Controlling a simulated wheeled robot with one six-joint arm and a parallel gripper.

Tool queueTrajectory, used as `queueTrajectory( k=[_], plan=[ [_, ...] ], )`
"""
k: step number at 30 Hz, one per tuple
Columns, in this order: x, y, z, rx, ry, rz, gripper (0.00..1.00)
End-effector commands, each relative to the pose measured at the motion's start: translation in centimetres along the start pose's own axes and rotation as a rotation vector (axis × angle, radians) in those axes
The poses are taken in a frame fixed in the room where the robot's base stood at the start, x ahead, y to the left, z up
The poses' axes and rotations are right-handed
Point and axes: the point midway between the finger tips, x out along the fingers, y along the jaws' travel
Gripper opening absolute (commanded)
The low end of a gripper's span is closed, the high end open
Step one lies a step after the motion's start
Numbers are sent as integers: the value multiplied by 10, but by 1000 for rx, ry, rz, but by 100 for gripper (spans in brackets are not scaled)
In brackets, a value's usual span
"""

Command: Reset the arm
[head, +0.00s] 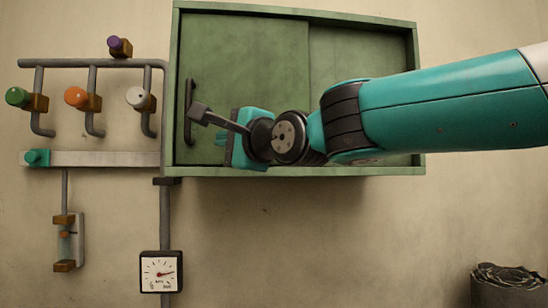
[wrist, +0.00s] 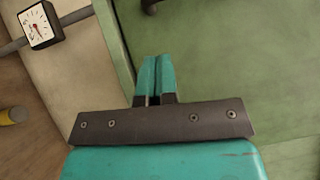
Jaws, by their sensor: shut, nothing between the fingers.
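My gripper (head: 221,140) is in front of the lower left part of the green cabinet (head: 365,48). In the wrist view its teal fingers (wrist: 157,75) are together with nothing between them. My teal arm reaches in from the right and covers much of the cabinet's lower right. The wrist view shows the green cabinet surface (wrist: 230,60) beyond the fingers; contact cannot be told.
Left of the cabinet are pipes with purple (head: 118,45), green (head: 17,96), orange (head: 76,96) and white (head: 137,96) knobs. A square gauge (head: 160,271) hangs below. A dark bin (head: 505,285) stands at lower right. The wall below the cabinet is mostly clear.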

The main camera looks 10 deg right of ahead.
Motion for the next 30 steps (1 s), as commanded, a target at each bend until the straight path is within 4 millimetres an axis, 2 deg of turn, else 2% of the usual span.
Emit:
queueTrajectory(
  k=[1,3,9,13,18,20,23,26,27,29,30],
  plan=[
    [-16,6,2,0,-5,-6,0],
    [-32,5,1,0,-4,-4,0],
    [-70,2,0,0,-1,-4,0],
    [-82,2,0,0,-1,-1,0],
    [-86,1,0,-2,-1,1,0],
    [-87,6,-1,-18,-1,20,0],
    [-92,37,-4,-116,-8,118,0],
    [-109,95,-11,-304,-52,305,0],
    [-121,123,-13,-394,-91,398,0],
    [-144,166,-16,-534,-175,537,0],
    [-161,194,-16,-623,-247,623,0]
  ],
)
